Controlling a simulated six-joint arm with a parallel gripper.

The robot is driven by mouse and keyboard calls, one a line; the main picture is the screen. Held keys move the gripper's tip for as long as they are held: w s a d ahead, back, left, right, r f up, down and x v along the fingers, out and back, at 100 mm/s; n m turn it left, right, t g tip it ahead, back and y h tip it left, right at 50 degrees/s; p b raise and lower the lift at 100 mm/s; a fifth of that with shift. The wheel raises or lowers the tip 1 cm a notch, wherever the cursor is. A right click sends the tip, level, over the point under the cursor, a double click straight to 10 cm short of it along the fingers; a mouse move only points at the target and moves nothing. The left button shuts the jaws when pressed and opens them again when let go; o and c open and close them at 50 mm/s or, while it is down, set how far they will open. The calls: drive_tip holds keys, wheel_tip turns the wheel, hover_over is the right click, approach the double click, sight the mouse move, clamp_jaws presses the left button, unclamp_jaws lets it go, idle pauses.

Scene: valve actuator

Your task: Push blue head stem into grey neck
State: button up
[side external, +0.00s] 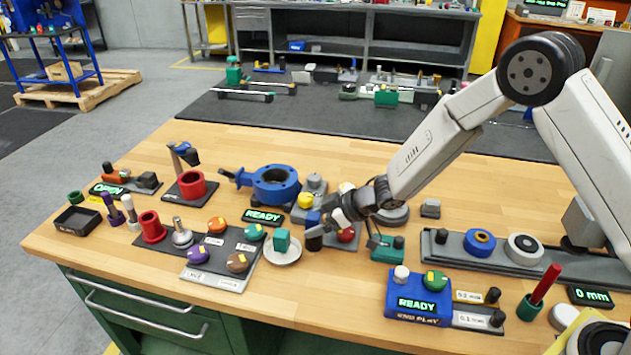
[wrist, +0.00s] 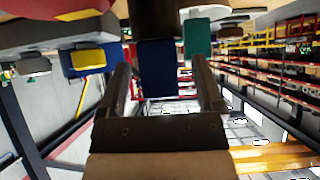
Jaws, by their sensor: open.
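A small blue head (side external: 313,217) stands upright on a dark cylindrical part (side external: 314,239), near the table's middle. My gripper (side external: 326,216) reaches in from the right, at the blue head's height. In the wrist view the blue head (wrist: 157,72) lies between the two fingers of my gripper (wrist: 160,66), with gaps on both sides; the fingers look apart. The dark part (wrist: 157,22) shows beyond it. A grey fitting (side external: 314,183) stands behind, beside a blue ring-shaped body (side external: 276,186); I cannot tell whether it is the grey neck. The stem's lower end is hidden.
A green block (side external: 282,239) on a white round dish stands close left of my gripper. A red dome (side external: 346,234) is close right, and a yellow dome (side external: 305,200) is behind. A blue READY box (side external: 417,301) stands at front right. Bare wood lies at front centre.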

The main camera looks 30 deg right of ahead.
drive_tip(key=shift+w+a+f, duration=0.3)
drive_tip(key=shift+f, duration=0.05)
idle(0.3)
clamp_jaws()
